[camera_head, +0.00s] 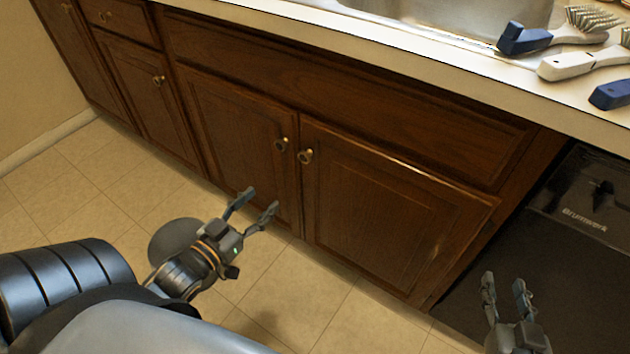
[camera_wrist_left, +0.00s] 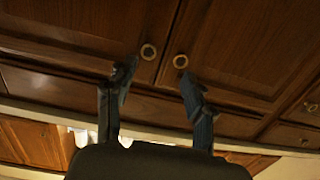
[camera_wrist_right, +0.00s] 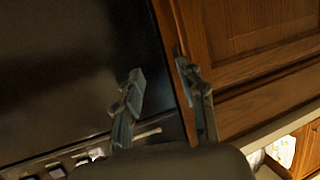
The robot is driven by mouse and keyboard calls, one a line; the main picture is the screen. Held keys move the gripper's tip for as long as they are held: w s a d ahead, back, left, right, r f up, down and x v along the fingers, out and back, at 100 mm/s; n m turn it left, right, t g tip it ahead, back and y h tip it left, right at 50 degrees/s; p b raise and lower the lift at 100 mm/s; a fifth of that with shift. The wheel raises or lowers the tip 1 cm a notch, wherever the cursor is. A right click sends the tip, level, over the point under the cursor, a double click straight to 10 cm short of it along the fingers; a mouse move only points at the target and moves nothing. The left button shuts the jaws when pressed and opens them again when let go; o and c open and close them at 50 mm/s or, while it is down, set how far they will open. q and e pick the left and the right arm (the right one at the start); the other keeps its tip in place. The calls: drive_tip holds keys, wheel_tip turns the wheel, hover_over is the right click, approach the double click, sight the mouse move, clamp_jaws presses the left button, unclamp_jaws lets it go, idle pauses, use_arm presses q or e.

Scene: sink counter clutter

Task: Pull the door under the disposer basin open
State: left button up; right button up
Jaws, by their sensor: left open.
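Two brown wooden doors stand shut side by side under the sink basin (camera_head: 430,12): a left door (camera_head: 235,125) with a round knob (camera_head: 281,144) and a right door (camera_head: 390,210) with a round knob (camera_head: 306,156). I cannot tell which is under the disposer basin. My left gripper (camera_head: 256,201) is open and empty, in front of the left door and below the knobs. The left wrist view, turned upside down, shows both knobs (camera_wrist_left: 148,51) (camera_wrist_left: 180,61) beyond its fingertips, apart from them. My right gripper (camera_head: 504,281) is open and empty before the dark appliance.
The black appliance (camera_head: 560,240) adjoins the right door. Brushes with blue (camera_head: 525,38) and white (camera_head: 565,65) handles lie on the counter (camera_head: 420,58). Another cabinet door (camera_head: 145,85) is at the left. The tiled floor (camera_head: 300,300) before the doors is clear.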

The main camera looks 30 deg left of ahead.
use_arm(q)
drive_tip(key=d+r, duration=0.1)
drive_tip(key=r, duration=0.1)
drive_tip(key=b, duration=0.2)
approach(303, 159)
drive_tip(key=w, duration=0.2)
drive_tip(key=shift+t, duration=0.3)
drive_tip(key=w, duration=0.2)
drive_tip(key=w+b, duration=0.1)
drive_tip(key=w, duration=0.3)
drive_tip(key=shift+d+f+b, duration=0.25)
drive_tip(key=shift+f+b, duration=0.05)
drive_tip(key=shift+w, duration=0.5)
use_arm(e)
wheel_tip(303, 159, up, 16)
drive_tip(key=s+a+t+y, duration=0.1)
drive_tip(key=s+t+y, duration=0.1)
drive_tip(key=t, duration=0.7)
drive_tip(key=shift+t+y, duration=0.3)
drive_tip(key=shift+y, duration=0.4)
use_arm(q)
drive_tip(key=shift+c, duration=0.4)
use_arm(e)
drive_tip(key=shift+r, duration=0.1)
use_arm(q)
clamp_jaws()
